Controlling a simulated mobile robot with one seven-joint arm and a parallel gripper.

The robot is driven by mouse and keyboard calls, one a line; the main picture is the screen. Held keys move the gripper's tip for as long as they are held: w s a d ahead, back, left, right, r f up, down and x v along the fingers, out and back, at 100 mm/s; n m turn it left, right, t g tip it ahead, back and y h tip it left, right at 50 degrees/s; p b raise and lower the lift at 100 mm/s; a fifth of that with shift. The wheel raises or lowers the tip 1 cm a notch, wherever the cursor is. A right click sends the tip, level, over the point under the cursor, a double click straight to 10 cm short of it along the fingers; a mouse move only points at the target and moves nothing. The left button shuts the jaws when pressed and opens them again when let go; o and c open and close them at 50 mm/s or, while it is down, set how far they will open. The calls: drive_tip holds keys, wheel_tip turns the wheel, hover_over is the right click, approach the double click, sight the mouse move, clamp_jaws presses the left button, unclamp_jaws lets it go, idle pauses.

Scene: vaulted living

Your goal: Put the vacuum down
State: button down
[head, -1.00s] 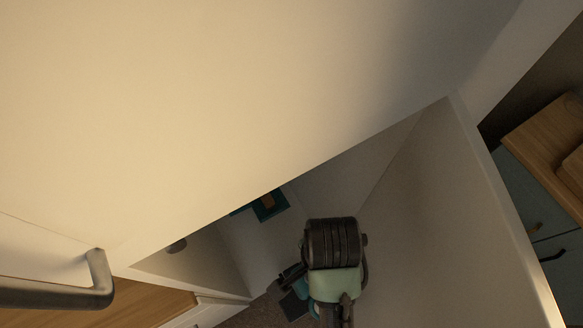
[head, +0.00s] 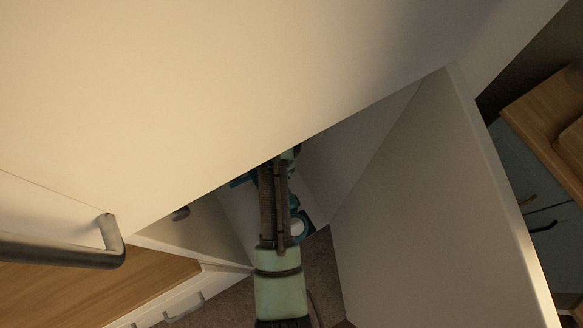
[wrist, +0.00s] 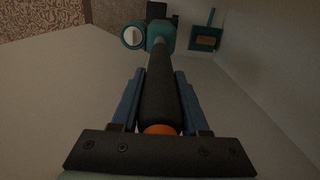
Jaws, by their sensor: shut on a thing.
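In the wrist view, my gripper (wrist: 160,76) is shut on the dark tube of the vacuum, with its blue fingers on either side. An orange part shows at the near end of the tube. The teal body of the vacuum (wrist: 161,38) and a round teal part with a pale centre lie beyond the fingertips. In the head view, the vacuum's round teal part (head: 297,228) shows low inside the opening between pale panels, beside dark rods. I cannot make out my fingers in the head view. Whether the vacuum touches the floor cannot be told.
A large pale panel (head: 200,90) fills the upper head view. Another pale panel (head: 420,220) bounds the opening on the right. A metal handle (head: 70,250) and wooden top (head: 120,290) are at left. Brown carpet (wrist: 50,15) shows.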

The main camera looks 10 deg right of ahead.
drive_tip(key=w+a+f, duration=0.1)
drive_tip(key=w+f, duration=0.4)
drive_tip(key=f, duration=0.1)
drive_tip(key=shift+a+f, duration=0.3)
drive_tip(key=shift+f, duration=0.05)
idle(0.6)
drive_tip(key=shift+c, duration=2)
unclamp_jaws()
drive_tip(key=shift+s+f, duration=0.15)
drive_tip(key=shift+s, duration=0.05)
wheel_tip(320, 180, up, 8)
drive_tip(key=shift+f, duration=0.2)
drive_tip(key=shift+d, duration=0.1)
